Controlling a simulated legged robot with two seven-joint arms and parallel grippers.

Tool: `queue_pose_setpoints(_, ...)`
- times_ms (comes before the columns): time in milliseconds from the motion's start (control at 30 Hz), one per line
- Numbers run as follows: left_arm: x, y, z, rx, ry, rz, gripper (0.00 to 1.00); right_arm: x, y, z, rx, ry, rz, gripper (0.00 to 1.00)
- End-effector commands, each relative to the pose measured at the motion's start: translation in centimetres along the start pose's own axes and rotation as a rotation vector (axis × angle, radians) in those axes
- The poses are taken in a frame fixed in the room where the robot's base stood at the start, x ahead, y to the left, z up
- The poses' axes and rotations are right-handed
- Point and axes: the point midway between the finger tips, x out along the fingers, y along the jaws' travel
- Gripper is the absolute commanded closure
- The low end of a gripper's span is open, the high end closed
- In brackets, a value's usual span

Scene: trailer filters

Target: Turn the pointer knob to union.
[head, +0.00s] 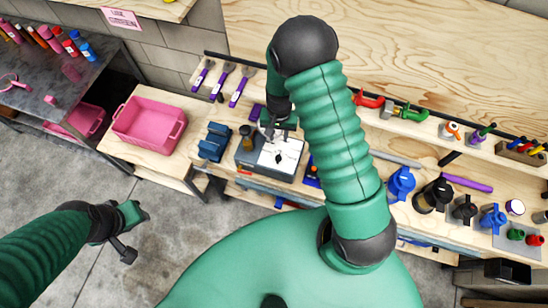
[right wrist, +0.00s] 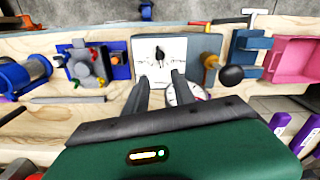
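The pointer knob (head: 278,158) is a small black pointer on the white face (head: 287,147) of a grey box on the workbench. In the right wrist view the black knob (right wrist: 159,56) stands near the middle of the white panel (right wrist: 172,48), its tip toward the top of the picture. The panel's markings are too small to read. My right gripper (head: 272,132) is over the box's far side; its two fingers show apart with nothing between them in the right wrist view (right wrist: 160,82), short of the knob. My left gripper (head: 134,218) hangs over the floor, its fingers unclear.
A blue vise (head: 214,141) and pink bin (head: 149,124) are to the left. Several valves, including a blue one (head: 401,183), stand to the right.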

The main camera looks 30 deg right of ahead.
Motion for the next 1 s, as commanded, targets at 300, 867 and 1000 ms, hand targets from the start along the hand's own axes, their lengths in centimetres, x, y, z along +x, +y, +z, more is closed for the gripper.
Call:
queue_pose_setpoints(300,7.3,0.0,1.8,-0.001,-0.001,0.000,0.64,9.2,0.5,-0.1,0.000,-0.003,-0.005,0.69)
queue_pose_setpoints(867,12.3,0.0,2.9,0.000,-0.001,0.000,0.64,15.9,0.1,0.1,-0.002,0.000,-0.002,0.69)
queue_pose_setpoints(1000,12.2,0.0,2.9,-0.001,-0.001,0.000,0.64,15.8,0.3,0.0,-0.002,-0.001,-0.004,0.69)
